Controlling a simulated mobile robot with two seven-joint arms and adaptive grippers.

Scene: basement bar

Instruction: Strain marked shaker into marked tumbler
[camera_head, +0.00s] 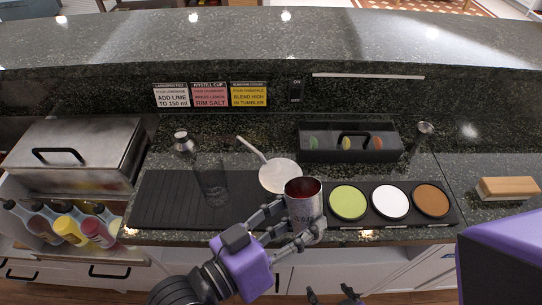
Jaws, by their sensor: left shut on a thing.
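My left gripper (300,231) is shut on a metal shaker tin (303,203), held upright over the front edge of the counter. The shaker is open at the top, shows dark red inside and has small lettering on its side. A clear, empty-looking tumbler (211,183) stands on the black ribbed mat, left of the shaker. No mark on it can be read. A round pale strainer (280,176) with a long handle lies just behind the shaker, its near part hidden by it. Dark tips of my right gripper (335,296) show at the bottom edge, mostly cut off.
The black mat (160,200) is bare left of the tumbler. Green, white and brown rimming dishes (391,202) sit right of the shaker. Behind are a small capped metal vessel (183,143), a black caddy (322,153) and a jigger (423,134). Several bottles (70,229) stand at left.

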